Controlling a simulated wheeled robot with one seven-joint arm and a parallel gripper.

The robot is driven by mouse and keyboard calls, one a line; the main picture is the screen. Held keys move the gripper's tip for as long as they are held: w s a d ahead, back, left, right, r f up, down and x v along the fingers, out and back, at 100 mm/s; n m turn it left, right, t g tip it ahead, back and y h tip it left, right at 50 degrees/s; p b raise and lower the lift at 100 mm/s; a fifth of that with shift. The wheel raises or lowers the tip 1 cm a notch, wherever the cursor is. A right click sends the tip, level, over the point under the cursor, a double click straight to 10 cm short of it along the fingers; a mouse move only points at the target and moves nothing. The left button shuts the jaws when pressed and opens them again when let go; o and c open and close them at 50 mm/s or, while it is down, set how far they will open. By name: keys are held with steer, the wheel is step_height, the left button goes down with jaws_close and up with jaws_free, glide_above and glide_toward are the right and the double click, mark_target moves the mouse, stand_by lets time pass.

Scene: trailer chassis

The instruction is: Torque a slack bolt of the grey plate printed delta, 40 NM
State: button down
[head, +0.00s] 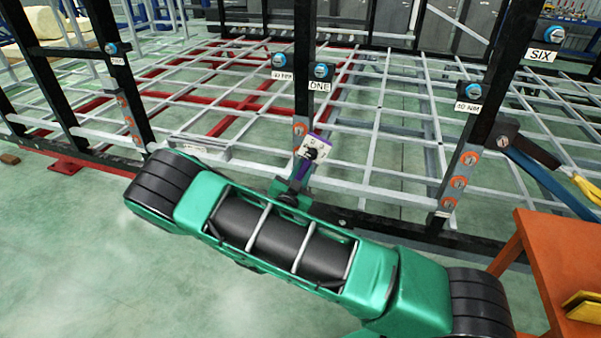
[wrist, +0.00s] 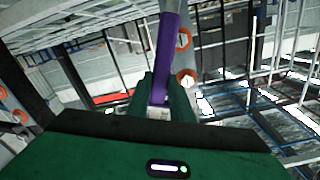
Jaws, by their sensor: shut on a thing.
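My gripper (head: 291,190) is shut on a purple-handled tool (head: 304,168), which stands up from the fingers. Its pale head with a dark round part is in front of the lower middle post. In the wrist view the purple handle (wrist: 166,55) rises between the green fingers (wrist: 166,100). A grey plate with orange-ringed bolts (head: 300,130) is on the middle post, partly hidden by the tool. Similar plates are on the right post (head: 460,180) and left post (head: 125,115). I cannot read delta on any plate, nor tell whether the tool touches a bolt.
Black posts carry blue-capped fittings with labels such as ONE (head: 320,86) and SIX (head: 541,55). A lattice of grey and red bars (head: 240,110) lies behind. An orange table (head: 550,265) stands at right. Green floor (head: 70,260) is open at left.

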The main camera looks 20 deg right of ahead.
steer(key=shift+x, duration=3.8)
steer(key=shift+s+d+r, duration=0.1)
stand_by(0.7)
steer(key=shift+s+d+f+m, duration=0.55)
steer(key=shift+d+m, duration=0.25)
steer(key=shift+m, duration=0.2)
steer(key=shift+s+d, duration=0.1)
steer(key=shift+s+d+f+m, duration=0.5)
steer(key=shift+d+f+m, duration=0.15)
steer(key=shift+m, duration=0.25)
stand_by(0.4)
steer(key=shift+s+d+f+m, duration=0.5)
steer(key=shift+d+f+m, duration=0.2)
steer(key=shift+f+m, duration=0.2)
